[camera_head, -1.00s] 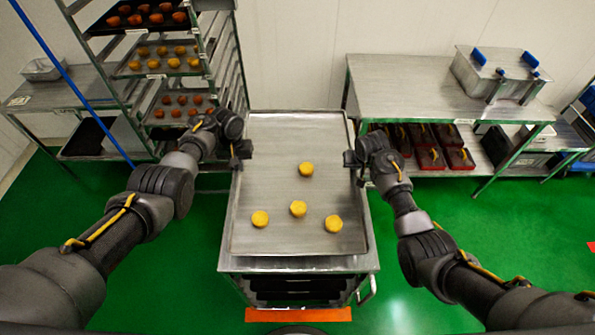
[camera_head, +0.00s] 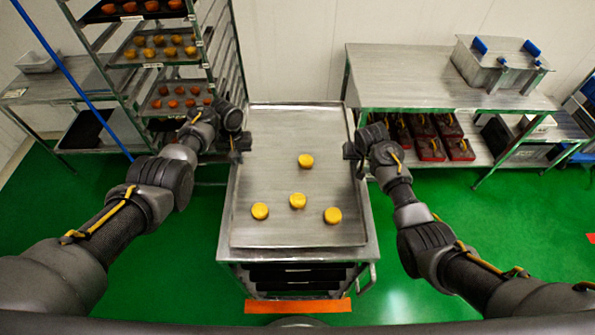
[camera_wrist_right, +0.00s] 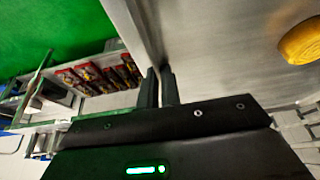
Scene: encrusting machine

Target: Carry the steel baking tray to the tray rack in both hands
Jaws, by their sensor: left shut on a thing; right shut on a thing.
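The steel baking tray (camera_head: 270,205) lies level over a steel cart (camera_head: 290,254), with several round yellow pastries (camera_head: 306,160) on it. I cannot tell whether it touches the cart top. My left gripper (camera_head: 240,150) is shut on the tray's left rim, towards its far end. My right gripper (camera_head: 353,150) is shut on the right rim, opposite. In the right wrist view its fingers (camera_wrist_right: 160,84) close on the tray edge (camera_wrist_right: 140,30), and one pastry (camera_wrist_right: 301,41) shows. The tray rack (camera_head: 218,55) stands at the far left, with filled trays on several levels.
A steel table (camera_head: 410,75) at the back right bears a lidded steel box (camera_head: 500,62), with red boxes (camera_head: 430,148) on its lower shelf. Green floor is free on both sides of the cart.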

